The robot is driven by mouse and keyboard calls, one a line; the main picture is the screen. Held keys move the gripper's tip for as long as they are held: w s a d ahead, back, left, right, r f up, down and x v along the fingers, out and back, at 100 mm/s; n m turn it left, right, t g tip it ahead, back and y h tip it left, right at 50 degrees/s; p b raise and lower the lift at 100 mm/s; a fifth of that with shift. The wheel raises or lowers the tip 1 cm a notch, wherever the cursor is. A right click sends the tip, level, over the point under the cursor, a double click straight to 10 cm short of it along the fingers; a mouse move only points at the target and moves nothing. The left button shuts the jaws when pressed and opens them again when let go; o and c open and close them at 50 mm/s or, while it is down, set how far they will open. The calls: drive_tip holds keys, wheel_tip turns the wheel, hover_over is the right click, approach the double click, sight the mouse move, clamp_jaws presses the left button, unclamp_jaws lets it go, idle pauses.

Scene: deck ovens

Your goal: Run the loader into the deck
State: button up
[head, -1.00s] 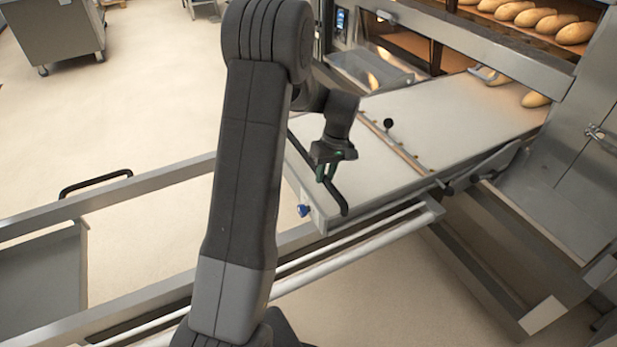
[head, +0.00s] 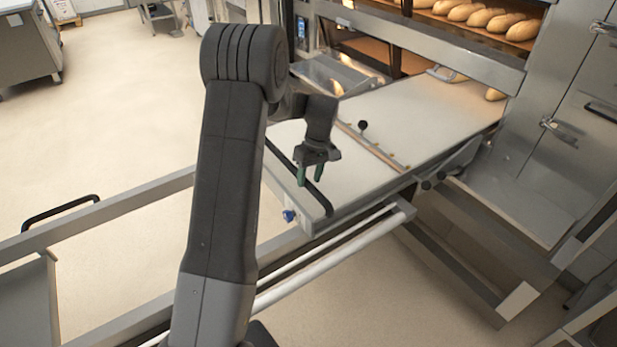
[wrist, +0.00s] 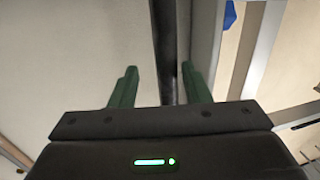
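The loader (head: 400,115) is a pale flat board in a metal frame, tilted across the picture. Its far end reaches the lit mouth of the deck oven (head: 408,62), where a loaf (head: 494,95) shows beside it. A black bar handle (head: 322,203) runs along the loader's near end. My gripper (head: 311,184) is open at this handle, with its green fingers apart. In the wrist view the handle (wrist: 165,30) passes between the fingers, with gaps on both sides. How deep it sits between them is hard to tell.
A crossbar with a black knob (head: 363,125) spans the loader. A blue knob (head: 289,215) sits at its near corner. Metal rails (head: 365,232) run below. Several loaves (head: 480,15) lie in the upper deck. Floor at the left is open.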

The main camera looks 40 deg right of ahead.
wheel_tip(320, 180, up, 14)
drive_tip(key=d, duration=0.2)
drive_tip(key=shift+s+d+f+p, duration=0.15)
drive_tip(key=shift+d+f+p, duration=0.1)
drive_tip(key=shift+p, duration=0.1)
drive_tip(key=shift+f, duration=0.1)
drive_tip(key=a+f, duration=0.1)
drive_tip(key=f, duration=0.3)
drive_tip(key=a+f, duration=0.1)
drive_tip(key=f, duration=0.4)
drive_tip(key=a+f, duration=0.1)
drive_tip(key=f, duration=0.3)
drive_tip(key=shift+f+b, duration=0.2)
drive_tip(key=shift+b, duration=0.15)
drive_tip(key=shift+a, duration=0.15)
